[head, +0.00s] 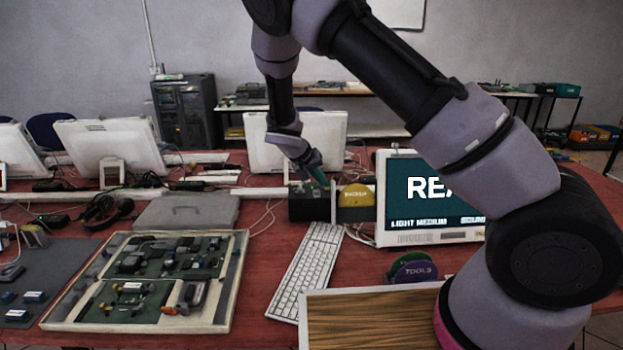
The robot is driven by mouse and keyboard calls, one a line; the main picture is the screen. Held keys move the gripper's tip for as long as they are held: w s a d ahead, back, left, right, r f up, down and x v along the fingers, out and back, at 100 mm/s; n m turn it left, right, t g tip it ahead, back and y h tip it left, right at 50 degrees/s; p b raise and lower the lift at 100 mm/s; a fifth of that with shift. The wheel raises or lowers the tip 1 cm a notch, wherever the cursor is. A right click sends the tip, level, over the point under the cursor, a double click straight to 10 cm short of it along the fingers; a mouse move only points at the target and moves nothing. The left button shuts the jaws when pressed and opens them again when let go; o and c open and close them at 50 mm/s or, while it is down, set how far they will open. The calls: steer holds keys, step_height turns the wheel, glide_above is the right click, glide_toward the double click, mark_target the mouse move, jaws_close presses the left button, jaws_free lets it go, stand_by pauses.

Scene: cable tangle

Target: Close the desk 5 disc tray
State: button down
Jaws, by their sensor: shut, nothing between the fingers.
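A small dark box (306,208) stands on the red desk in the middle of the head view, left of the screen. A thin pale upright strip (333,203) shows at its right side. I cannot make out which part is the disc tray, or a desk number. My gripper (319,180) points down and to the right, its tips shut and empty just above or behind the box's top. Whether the tips touch anything is too small to tell.
A yellow block (356,195) and a lit monitor (430,200) stand to the right of the box. A white keyboard (308,270) lies in front. A parts tray (232,290), a grey case (187,212) and headphones (105,210) fill the left. White monitors (112,145) stand behind.

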steer(key=shift+d, duration=0.25)
steer(key=d, duration=1.4)
